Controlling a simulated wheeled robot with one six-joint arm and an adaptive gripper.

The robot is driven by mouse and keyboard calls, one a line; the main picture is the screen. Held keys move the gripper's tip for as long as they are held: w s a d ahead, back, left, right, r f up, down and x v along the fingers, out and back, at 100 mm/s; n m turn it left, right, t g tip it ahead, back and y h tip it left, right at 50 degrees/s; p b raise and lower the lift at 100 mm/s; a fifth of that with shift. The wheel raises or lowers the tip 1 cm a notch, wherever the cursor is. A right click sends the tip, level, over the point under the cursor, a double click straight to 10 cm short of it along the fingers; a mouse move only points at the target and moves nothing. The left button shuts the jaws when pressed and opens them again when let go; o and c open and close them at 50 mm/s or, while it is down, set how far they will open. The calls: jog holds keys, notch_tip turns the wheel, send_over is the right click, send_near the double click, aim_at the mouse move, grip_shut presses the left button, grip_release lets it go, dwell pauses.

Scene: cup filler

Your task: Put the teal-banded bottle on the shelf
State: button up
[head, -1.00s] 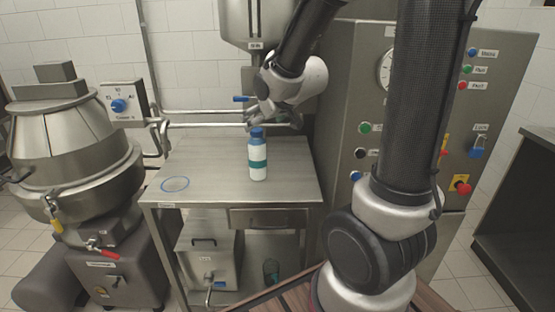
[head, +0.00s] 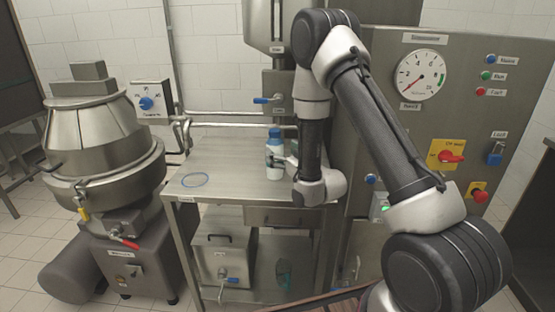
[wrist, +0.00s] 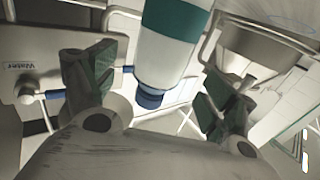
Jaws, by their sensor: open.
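The teal-banded bottle (head: 274,163), white with a blue cap, stands upright on the steel table (head: 222,158). My gripper (head: 284,161) is at its right side, low, and hides part of the teal band. In the wrist view the bottle (wrist: 170,52) appears upside down between my two spread fingers (wrist: 150,80), its blue cap towards the gripper's base. The fingers are open, with visible gaps beside the bottle. A lower shelf (head: 258,284) lies under the tabletop, partly hidden by my arm.
A blue ring (head: 194,180) marks the tabletop at left. A steel box with a tap (head: 222,258) and a dark teal vessel (head: 283,272) sit on the lower shelf. A filler with a blue-handled valve (head: 268,99) rises behind the bottle. A control cabinet (head: 440,110) stands right.

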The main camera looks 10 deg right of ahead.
aim_at(275, 145)
jog(key=x, duration=0.5)
jog(key=shift+r, duration=0.1)
jog(key=shift+r, duration=0.1)
jog(key=c, duration=1.7)
